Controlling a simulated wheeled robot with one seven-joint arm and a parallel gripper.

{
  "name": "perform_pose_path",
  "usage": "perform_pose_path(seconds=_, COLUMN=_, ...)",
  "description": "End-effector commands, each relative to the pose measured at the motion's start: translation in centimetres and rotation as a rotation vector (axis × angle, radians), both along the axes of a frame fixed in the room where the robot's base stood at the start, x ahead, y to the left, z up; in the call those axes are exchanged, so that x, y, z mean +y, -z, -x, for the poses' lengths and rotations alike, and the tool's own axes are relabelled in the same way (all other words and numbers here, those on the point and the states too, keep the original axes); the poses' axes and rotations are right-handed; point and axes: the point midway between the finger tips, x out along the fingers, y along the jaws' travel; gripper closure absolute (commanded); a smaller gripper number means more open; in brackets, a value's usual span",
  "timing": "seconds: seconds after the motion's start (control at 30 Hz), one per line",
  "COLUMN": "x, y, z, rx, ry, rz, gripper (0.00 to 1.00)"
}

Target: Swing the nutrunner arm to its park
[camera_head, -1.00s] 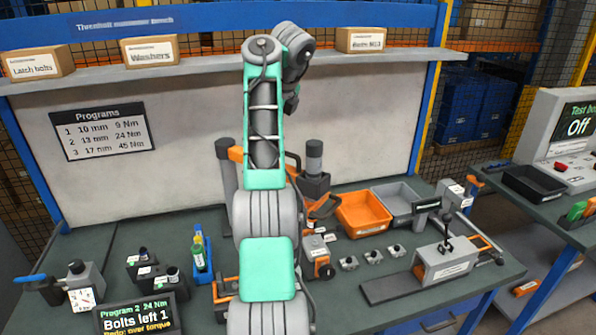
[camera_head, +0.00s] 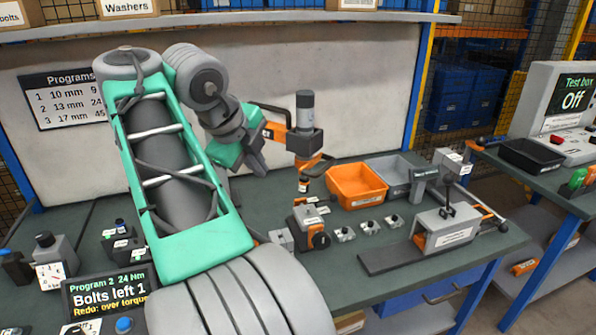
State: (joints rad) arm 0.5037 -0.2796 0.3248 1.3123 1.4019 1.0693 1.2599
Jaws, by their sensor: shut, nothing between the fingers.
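The nutrunner (camera_head: 305,112) stands upright in a dark holder at the end of its orange swing arm (camera_head: 275,131), right of the picture's middle. Its lower end hangs above or behind a grey and orange fixture (camera_head: 308,225) on the bench; I cannot tell the gap. A black bar handle (camera_head: 268,107) shows by the orange arm. The swing arm's post is hidden behind my arm. My gripper (camera_head: 261,167) is shut and empty, pointing down just left of the nutrunner. It looks close to the orange arm, but I cannot tell whether they touch. No marked park shows.
The display (camera_head: 108,298) reads program 2, bolts left 1, redo: over torque. An orange bin (camera_head: 357,203) and a grey bin (camera_head: 378,165) stand to the right. A clamp fixture (camera_head: 447,228) is at front right. The shelf (camera_head: 300,18) runs above.

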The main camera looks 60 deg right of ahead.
Motion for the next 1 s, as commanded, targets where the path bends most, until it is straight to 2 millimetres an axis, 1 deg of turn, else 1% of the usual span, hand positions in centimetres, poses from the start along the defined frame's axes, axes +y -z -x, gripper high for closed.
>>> perform_pose_path(seconds=0.03, x=-0.9, y=-0.9, z=0.8, rx=0.016, ry=0.02, rz=0.05, gripper=1.0)
perform_pose_path(seconds=0.1, x=-1.8, y=-1.7, z=1.5, rx=0.04, ry=0.03, rz=0.1, gripper=1.0)
perform_pose_path(seconds=0.2, x=-2.6, y=-1.7, z=1.8, rx=0.058, ry=0.024, rz=0.127, gripper=1.0)
perform_pose_path(seconds=0.27, x=-2.9, y=-1.1, z=1.8, rx=0.06, ry=0.023, rz=0.125, gripper=1.0)
perform_pose_path(seconds=0.37, x=-3.9, y=0.3, z=2.0, rx=0.058, ry=0.023, rz=0.124, gripper=1.0)
perform_pose_path(seconds=0.7, x=-8.6, y=5.9, z=2.4, rx=0.057, ry=0.024, rz=0.122, gripper=1.0)
perform_pose_path(seconds=0.73, x=-9.1, y=6.2, z=2.4, rx=0.056, ry=0.023, rz=0.121, gripper=1.0)
perform_pose_path(seconds=0.77, x=-9.7, y=6.0, z=2.4, rx=0.056, ry=0.025, rz=0.122, gripper=1.0)
perform_pose_path(seconds=0.83, x=-10.9, y=6.2, z=2.5, rx=0.056, ry=0.024, rz=0.122, gripper=1.0)
perform_pose_path(seconds=0.9, x=-11.7, y=6.3, z=2.5, rx=0.055, ry=0.023, rz=0.122, gripper=1.0)
perform_pose_path(seconds=1.0, x=-12.4, y=6.5, z=2.5, rx=0.055, ry=0.02, rz=0.122, gripper=1.0)
